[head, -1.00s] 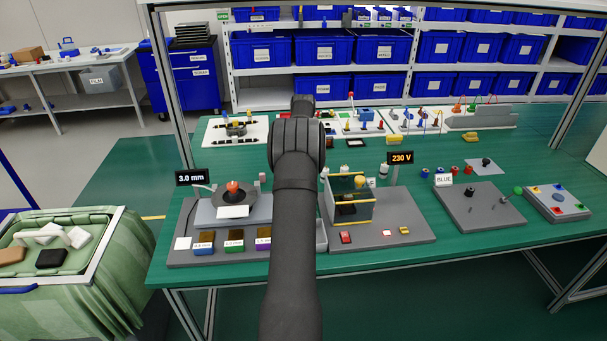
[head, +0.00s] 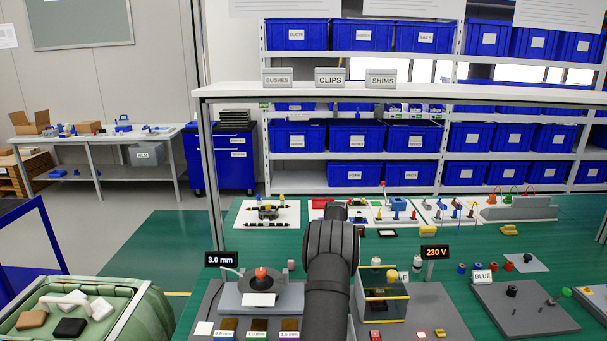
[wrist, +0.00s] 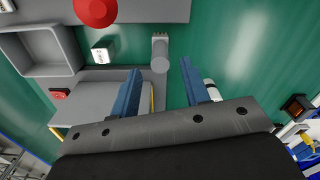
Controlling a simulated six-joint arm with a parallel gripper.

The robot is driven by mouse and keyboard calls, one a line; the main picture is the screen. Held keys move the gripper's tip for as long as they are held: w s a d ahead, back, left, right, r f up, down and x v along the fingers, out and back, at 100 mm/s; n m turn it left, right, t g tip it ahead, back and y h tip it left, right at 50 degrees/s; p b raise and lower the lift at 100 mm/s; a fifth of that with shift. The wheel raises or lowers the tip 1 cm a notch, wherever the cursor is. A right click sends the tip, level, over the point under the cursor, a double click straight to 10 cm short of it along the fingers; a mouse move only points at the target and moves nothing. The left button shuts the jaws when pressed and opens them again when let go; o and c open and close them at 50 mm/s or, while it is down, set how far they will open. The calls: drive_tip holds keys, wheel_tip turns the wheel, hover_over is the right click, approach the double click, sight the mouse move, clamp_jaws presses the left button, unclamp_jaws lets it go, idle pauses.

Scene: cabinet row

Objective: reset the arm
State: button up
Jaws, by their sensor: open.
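My arm reaches forward over the green workbench (head: 210,268) in the head view, and its end hides the gripper there. In the wrist view my gripper (wrist: 160,88) shows its two blue fingers spread apart, with nothing held between them. A grey post-like part (wrist: 160,52) shows just beyond the gap between the fingertips; I cannot tell how far below it is. A grey open tray (wrist: 40,52) and a red round knob (wrist: 95,10) lie toward the upper left of the wrist view.
A green bin (head: 130,310) is at lower left. Shelves with blue bins (head: 360,136) stand behind.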

wheel_tip(320, 180, down, 5)
drive_tip(key=shift+f, duration=0.2)
wheel_tip(320, 180, up, 2)
drive_tip(key=shift+r, duration=0.85)
